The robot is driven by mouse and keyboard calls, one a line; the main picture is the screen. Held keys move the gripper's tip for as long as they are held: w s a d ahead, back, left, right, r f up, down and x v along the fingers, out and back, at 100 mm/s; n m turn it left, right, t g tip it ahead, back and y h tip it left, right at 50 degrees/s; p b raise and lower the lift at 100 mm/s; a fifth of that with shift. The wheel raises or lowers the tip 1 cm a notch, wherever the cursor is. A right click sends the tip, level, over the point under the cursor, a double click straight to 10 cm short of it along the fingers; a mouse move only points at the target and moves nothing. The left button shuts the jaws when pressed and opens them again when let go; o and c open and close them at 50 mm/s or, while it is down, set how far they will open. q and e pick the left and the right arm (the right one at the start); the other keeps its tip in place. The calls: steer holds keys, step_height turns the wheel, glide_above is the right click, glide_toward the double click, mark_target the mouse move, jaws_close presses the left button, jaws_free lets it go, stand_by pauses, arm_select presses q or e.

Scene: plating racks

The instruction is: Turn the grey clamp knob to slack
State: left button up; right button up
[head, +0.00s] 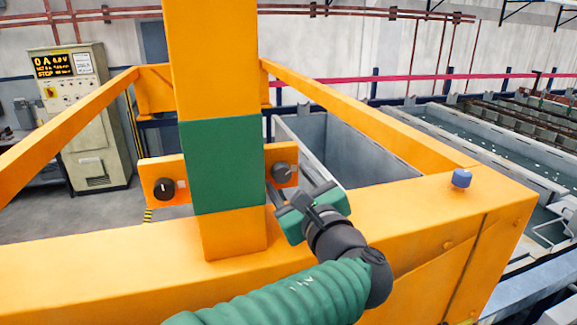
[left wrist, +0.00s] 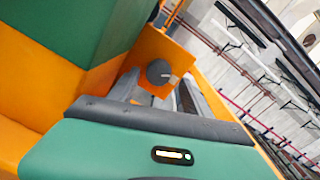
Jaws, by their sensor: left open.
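The grey clamp knob (head: 281,171) is round, with a pale pointer mark, on a small orange plate right of the green-banded orange post. My left gripper (head: 288,180) comes at it from the lower right, jaws open. A second, darker knob (head: 164,189) with a pale mark sits on the plate left of the post. My right gripper is out of view.
The orange post (head: 213,60) and orange frame beam (head: 90,260) stand close to my left arm. A blue cap (head: 461,178) sits on the frame at right. Grey tanks (head: 350,155) lie behind. A control cabinet (head: 80,120) stands at the far left.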

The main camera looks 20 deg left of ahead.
arm_select(q)
steer(key=shift+w+a, duration=0.35)
steer(key=shift+a, duration=0.25)
steer(key=shift+d, duration=0.2)
steer(key=c, duration=0.7)
jaws_close()
steer(key=shift+f+n+b, duration=0.15)
steer(key=shift+n+b, duration=0.15)
steer(key=shift+b, duration=0.3)
steer(key=n+b, duration=0.7)
steer(key=b, duration=0.4)
steer(key=shift+n+h, duration=0.3)
steer(key=shift+d+r+n+b, duration=0.1)
steer(key=shift+r+n+b, duration=0.1)
steer(key=shift+n+b, duration=1.4)
